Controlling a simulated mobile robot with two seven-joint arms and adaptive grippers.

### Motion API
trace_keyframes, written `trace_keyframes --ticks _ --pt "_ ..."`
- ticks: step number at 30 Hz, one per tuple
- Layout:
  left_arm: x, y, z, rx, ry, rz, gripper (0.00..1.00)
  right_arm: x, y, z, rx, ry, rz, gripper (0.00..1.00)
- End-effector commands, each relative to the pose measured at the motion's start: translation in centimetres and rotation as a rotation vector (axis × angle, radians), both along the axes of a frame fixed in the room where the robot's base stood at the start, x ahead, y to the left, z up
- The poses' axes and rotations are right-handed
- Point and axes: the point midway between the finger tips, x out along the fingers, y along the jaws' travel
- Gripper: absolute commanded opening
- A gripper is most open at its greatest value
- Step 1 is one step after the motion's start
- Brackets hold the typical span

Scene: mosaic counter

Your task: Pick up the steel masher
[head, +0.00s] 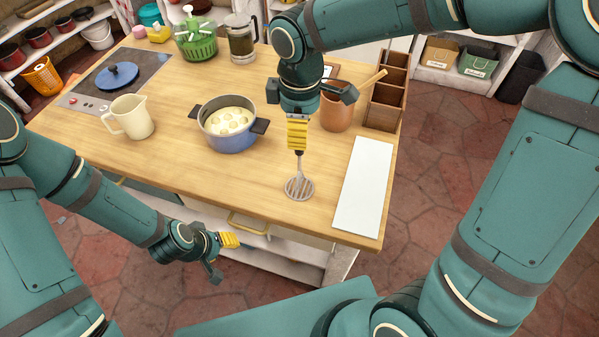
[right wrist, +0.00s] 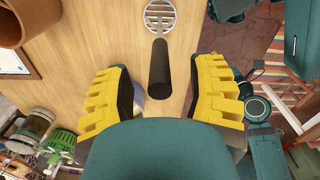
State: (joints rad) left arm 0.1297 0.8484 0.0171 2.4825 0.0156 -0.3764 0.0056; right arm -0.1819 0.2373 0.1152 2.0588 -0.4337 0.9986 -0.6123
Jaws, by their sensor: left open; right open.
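The steel masher (head: 299,187) has a round slotted head on the wooden counter and a black handle running back toward my right gripper. It also shows in the right wrist view (right wrist: 158,70), with the dark handle between the two yellow finger pads and the head beyond them. My right gripper (head: 297,143) is open above the handle end, with a visible gap on each side in the right wrist view. The handle's far end is hidden behind the gripper in the head view. My left gripper (head: 226,247) is open and empty in front of the counter, below its top.
A white board (head: 362,187) lies right of the masher. A terracotta pot (head: 336,113) and a wooden divided box (head: 386,95) stand behind. A blue pot (head: 230,138) of pale round pieces and a cream jug (head: 130,117) stand left. Bare counter surrounds the masher head.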

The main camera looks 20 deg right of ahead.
Motion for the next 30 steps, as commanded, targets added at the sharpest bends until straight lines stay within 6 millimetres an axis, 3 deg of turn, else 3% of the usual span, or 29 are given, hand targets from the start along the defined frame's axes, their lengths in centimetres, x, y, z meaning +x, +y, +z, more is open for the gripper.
trace_keyframes --ticks 6,14,19,30 --pt "0.0 0.0 -0.5 0.001 0.000 0.000 0.47 0.0 0.1 -2.3 0.000 0.001 -0.001 0.56" --pt "0.0 0.0 -0.4 0.001 0.000 0.000 0.47 0.0 0.1 -2.4 0.001 0.000 0.000 0.58" --pt "0.0 0.0 -0.4 0.001 0.000 0.000 0.47 0.0 0.1 -2.4 0.001 0.000 0.000 0.00" --pt "0.0 0.0 -0.4 0.001 0.000 0.000 0.47 0.0 0.1 -2.2 0.001 -0.003 0.000 0.00"
